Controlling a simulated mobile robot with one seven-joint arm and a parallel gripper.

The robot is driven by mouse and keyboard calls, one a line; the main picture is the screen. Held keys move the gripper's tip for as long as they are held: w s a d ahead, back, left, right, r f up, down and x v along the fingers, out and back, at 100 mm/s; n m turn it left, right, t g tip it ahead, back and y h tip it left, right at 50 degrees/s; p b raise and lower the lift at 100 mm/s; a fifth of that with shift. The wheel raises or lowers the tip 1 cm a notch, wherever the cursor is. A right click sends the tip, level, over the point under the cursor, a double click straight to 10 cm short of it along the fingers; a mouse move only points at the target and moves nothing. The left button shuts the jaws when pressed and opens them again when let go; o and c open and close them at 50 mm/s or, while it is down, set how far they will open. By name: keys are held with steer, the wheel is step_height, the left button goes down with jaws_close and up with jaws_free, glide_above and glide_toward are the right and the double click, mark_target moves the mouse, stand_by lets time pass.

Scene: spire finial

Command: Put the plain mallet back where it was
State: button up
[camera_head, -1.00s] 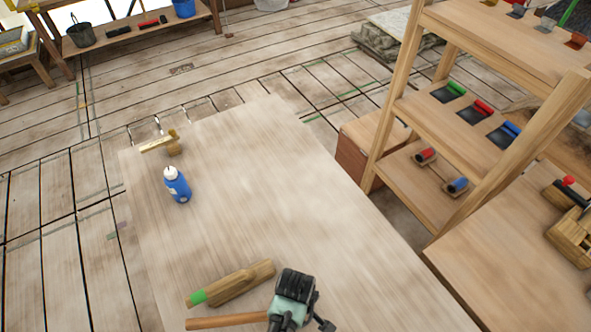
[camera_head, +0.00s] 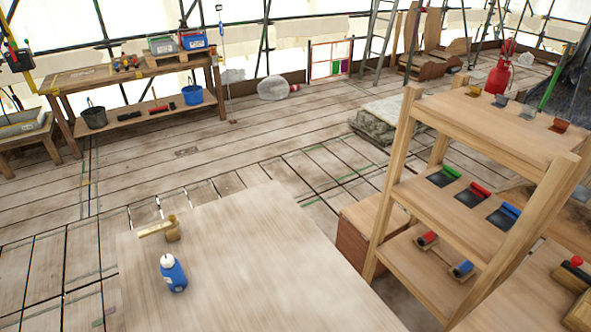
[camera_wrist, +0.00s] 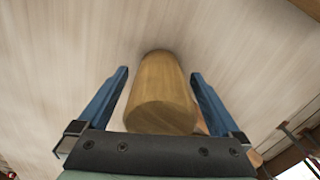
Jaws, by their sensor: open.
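In the wrist view a plain wooden cylinder (camera_wrist: 160,95), which looks like the mallet's head, lies between the two blue fingers of my gripper (camera_wrist: 160,73). The fingers are apart, with a gap showing on each side of the wood. A small strip of lighter wood shows behind its right side; most of any handle is hidden. The cylinder is over or on the pale wooden table (camera_wrist: 60,60); I cannot tell whether it touches.
A wooden shelf unit (camera_head: 485,125) with coloured rollers stands at the right. A workbench (camera_head: 130,75) with buckets is at the back left. The table's middle looks clear.

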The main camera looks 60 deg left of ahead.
step_height(320, 180, up, 11)
steer(key=shift+f, duration=0.15)
